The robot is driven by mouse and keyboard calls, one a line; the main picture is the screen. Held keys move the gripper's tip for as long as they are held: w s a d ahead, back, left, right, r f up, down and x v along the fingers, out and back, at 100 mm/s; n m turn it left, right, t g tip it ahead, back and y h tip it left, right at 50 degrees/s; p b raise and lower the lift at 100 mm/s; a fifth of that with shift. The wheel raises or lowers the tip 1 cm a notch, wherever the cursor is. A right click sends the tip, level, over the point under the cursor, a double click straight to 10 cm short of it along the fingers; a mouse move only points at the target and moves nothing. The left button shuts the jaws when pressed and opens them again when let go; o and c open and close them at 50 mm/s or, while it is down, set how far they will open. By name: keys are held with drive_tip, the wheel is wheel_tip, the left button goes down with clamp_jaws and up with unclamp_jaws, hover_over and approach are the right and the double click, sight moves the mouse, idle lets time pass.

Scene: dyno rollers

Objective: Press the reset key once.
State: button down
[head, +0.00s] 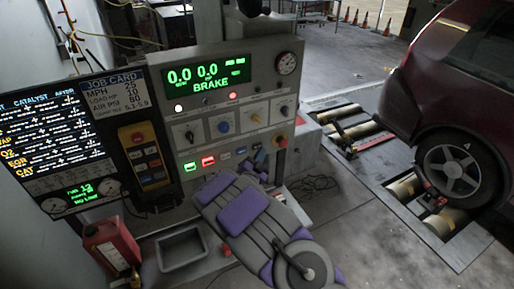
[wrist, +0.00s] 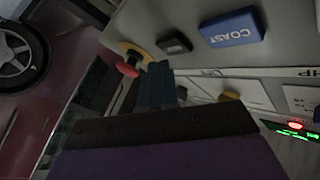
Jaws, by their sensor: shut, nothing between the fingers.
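The console (head: 225,110) has a row of keys along its lower front, with a green key (head: 190,167) and a red key (head: 208,161) at the left. I cannot read the word reset on any key. In the wrist view a blue key marked COAST (wrist: 232,27) and a small black key (wrist: 174,44) with unreadable lettering stand out from the panel. My gripper (head: 259,157) is at the lower right of the console, partly hiding the row's right end. In the wrist view my gripper (wrist: 161,70) is shut and empty, its tips just below the black key; contact is unclear.
A red knob on yellow (wrist: 127,69) is close beside my fingertips; it also shows in the head view (head: 281,142). A yellow hand pendant (head: 143,155) with keys hangs left of the console. A grey tray (head: 181,248) and red can (head: 110,245) stand below. A car (head: 460,70) stands right.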

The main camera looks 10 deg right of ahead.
drive_tip(key=shift+s, duration=0.1)
drive_tip(key=s, duration=0.1)
drive_tip(key=s+d+b, duration=0.1)
drive_tip(key=s, duration=0.2)
drive_tip(key=shift+s+d, duration=0.3)
drive_tip(key=shift+s, duration=0.05)
idle(0.3)
idle(0.6)
drive_tip(key=s+r+n+g+y, duration=0.3)
drive_tip(key=s+g, duration=0.3)
drive_tip(key=s, duration=1)
drive_tip(key=s+r+n+g+y, duration=0.3)
drive_tip(key=s+n+g, duration=0.2)
drive_tip(key=s, duration=1.2)
drive_tip(key=s+r+n+g+y, duration=0.2)
drive_tip(key=s+g, duration=0.6)
drive_tip(key=s, duration=0.9)
drive_tip(key=r+n, duration=0.1)
drive_tip(key=n, duration=0.1)
drive_tip(key=shift+d+r+n+y, duration=0.15)
drive_tip(key=shift+r+n+y, duration=0.05)
drive_tip(key=shift+n+y, duration=0.2)
